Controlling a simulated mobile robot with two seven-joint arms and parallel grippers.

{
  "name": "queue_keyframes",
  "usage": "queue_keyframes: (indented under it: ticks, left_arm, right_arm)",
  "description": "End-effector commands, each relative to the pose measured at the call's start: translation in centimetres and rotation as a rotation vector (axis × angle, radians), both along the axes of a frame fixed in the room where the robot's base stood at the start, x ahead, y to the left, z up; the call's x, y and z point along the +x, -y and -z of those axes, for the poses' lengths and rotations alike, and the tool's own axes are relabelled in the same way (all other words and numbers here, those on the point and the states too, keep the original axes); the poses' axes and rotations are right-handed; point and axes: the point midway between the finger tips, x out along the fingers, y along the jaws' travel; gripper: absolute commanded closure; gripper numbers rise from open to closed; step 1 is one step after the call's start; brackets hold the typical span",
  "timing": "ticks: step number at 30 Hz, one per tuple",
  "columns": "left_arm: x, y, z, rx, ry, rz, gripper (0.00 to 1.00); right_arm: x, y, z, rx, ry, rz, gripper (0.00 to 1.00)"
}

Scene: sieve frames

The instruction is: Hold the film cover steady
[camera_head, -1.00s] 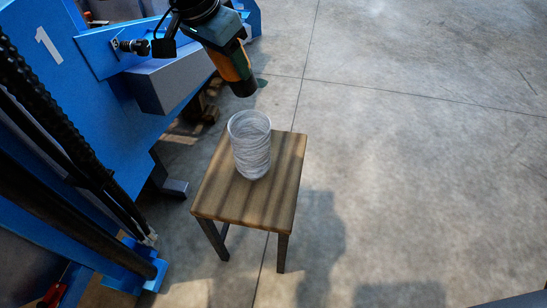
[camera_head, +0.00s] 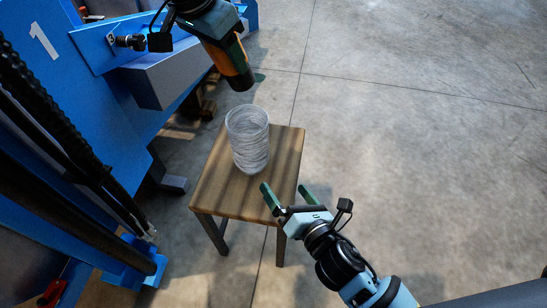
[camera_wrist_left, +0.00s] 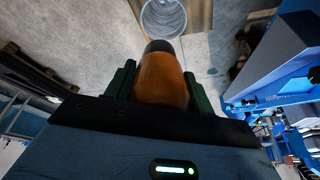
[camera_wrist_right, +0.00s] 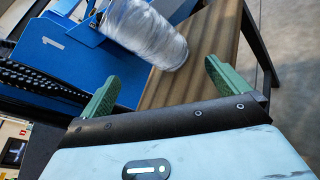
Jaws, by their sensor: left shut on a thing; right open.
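The film cover (camera_head: 247,140) appears to be the pale, translucent, ribbed cylinder standing upright on a small wooden stool (camera_head: 220,200). It also shows in the right wrist view (camera_wrist_right: 145,32) and at the top of the left wrist view (camera_wrist_left: 163,18). My left gripper (camera_head: 232,60) is shut on an orange tool (camera_wrist_left: 160,80) with a dark round end, held tilted above and behind the cylinder, apart from it. My right gripper (camera_head: 285,190) is open and empty over the stool's front right edge, its fingers pointing towards the cylinder without touching it.
A large blue machine (camera_head: 100,120) marked 1 fills the left side, with a grey box-shaped part (camera_head: 160,80) near the stool. Dark cable chains run down its front. The concrete floor (camera_head: 430,130) on the right is clear.

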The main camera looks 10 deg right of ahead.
Motion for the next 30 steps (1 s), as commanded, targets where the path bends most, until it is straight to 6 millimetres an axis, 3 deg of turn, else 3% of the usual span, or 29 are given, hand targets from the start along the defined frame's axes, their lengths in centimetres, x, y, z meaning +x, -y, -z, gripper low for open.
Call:
queue_keyframes:
  ticks: [3, 10, 22, 30]
  left_arm:
    - [0.0, 0.0, -0.1, -0.001, 0.002, 0.000, 0.79]
    - [0.0, 0.0, -0.1, -0.001, 0.002, 0.000, 0.79]
    - [0.0, 0.0, -0.1, -0.001, 0.002, 0.000, 0.79]
    - [0.0, 0.0, -0.1, -0.001, 0.002, 0.000, 0.79]
  right_arm:
    - [2.6, -1.2, -2.7, -0.213, 0.160, -0.056, 0.00]
    - [5.2, -2.5, -5.6, -0.476, 0.349, -0.103, 0.00]
    - [6.1, -3.0, -6.2, -0.531, 0.388, -0.109, 0.00]
    - [9.6, -4.6, -6.3, -0.529, 0.387, -0.106, 0.00]
